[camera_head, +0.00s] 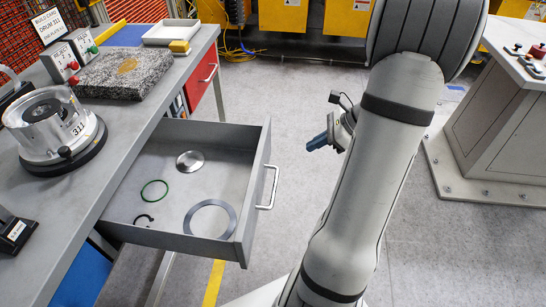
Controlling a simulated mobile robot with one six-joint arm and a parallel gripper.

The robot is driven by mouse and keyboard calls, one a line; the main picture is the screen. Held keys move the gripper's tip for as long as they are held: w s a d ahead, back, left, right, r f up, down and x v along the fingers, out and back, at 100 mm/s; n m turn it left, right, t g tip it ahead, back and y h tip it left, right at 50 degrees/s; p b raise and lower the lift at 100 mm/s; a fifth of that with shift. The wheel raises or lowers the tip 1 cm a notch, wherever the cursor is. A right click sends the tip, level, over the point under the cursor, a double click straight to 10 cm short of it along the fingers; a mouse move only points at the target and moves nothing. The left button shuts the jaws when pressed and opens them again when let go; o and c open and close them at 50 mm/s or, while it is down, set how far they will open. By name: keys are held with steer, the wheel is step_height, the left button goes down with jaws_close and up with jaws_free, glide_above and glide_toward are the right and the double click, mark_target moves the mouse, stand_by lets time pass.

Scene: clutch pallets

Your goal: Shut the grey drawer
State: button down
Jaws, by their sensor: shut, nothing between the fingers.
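The grey drawer (247,230) stands pulled out from under the grey workbench at the left. Its front panel faces right and carries a silver bar handle (271,188). Inside lie a green ring, a small metal disc, a large flat grey ring and a small black clip. My gripper (311,145) is to the right of the drawer front, apart from it, beyond the handle. Its blue fingers point left and are shut with nothing between them. Part of my gripper's body is hidden behind my arm.
The workbench (112,165) bears a clear round drum (55,125), a granite slab (125,72) and a white tray (171,32). A red drawer (201,80) beyond is shut. A grey pedestal table (500,115) stands at right. The floor between is clear.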

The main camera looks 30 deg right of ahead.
steer(key=b, duration=0.1)
glide_toward(266, 162)
steer(key=f+x, duration=0.1)
steer(key=x, duration=0.4)
steer(key=shift+w+a, duration=0.1)
steer(key=shift+a, duration=0.15)
steer(key=shift+w, duration=0.1)
